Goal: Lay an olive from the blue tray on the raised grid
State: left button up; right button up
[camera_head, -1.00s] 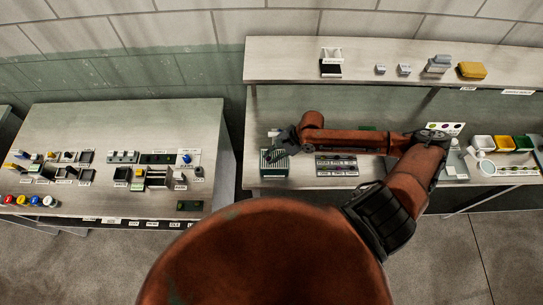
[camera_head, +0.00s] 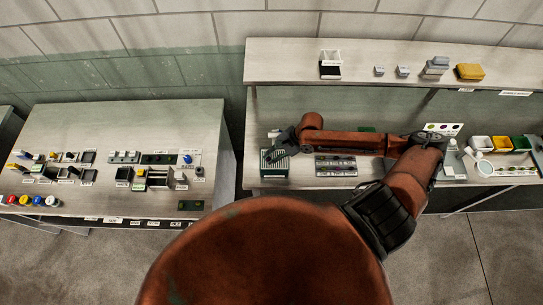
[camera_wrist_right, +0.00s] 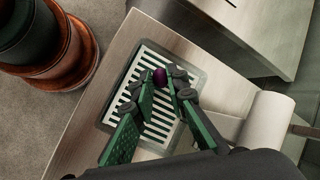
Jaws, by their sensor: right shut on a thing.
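A dark purple olive (camera_wrist_right: 160,76) is between the green fingertips of my right gripper (camera_wrist_right: 164,80) in the wrist view. The gripper is shut on it. The raised grid (camera_wrist_right: 122,101), a pale slotted plate in a dark green frame, lies behind the fingers and olive. Whether the olive touches the grid I cannot tell. In the head view my right gripper (camera_head: 276,153) is at the grid (camera_head: 268,171), at the left end of the right table; the olive is too small to make out there. I cannot make out a blue tray. My left gripper is not in view.
A dark strip with several small items (camera_head: 336,172) lies right of the grid. White, yellow and green bins (camera_head: 501,144) stand at the right. A white roll (camera_wrist_right: 267,119) is close to the gripper. A raised shelf (camera_head: 290,68) runs behind.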

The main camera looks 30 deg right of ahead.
aim_at(271, 159)
jog(key=o, duration=0.8)
jog(key=o, duration=0.4)
jog(key=shift+w+d+r+p, duration=0.1)
jog(key=shift+r+p, duration=1.25)
jog(key=shift+p, duration=0.35)
jog(key=shift+w+r+p, duration=0.1)
jog(key=shift+r+p, duration=1.2)
jog(key=shift+p, duration=0.35)
jog(key=shift+r+p, duration=0.65)
jog(key=shift+r, duration=0.4)
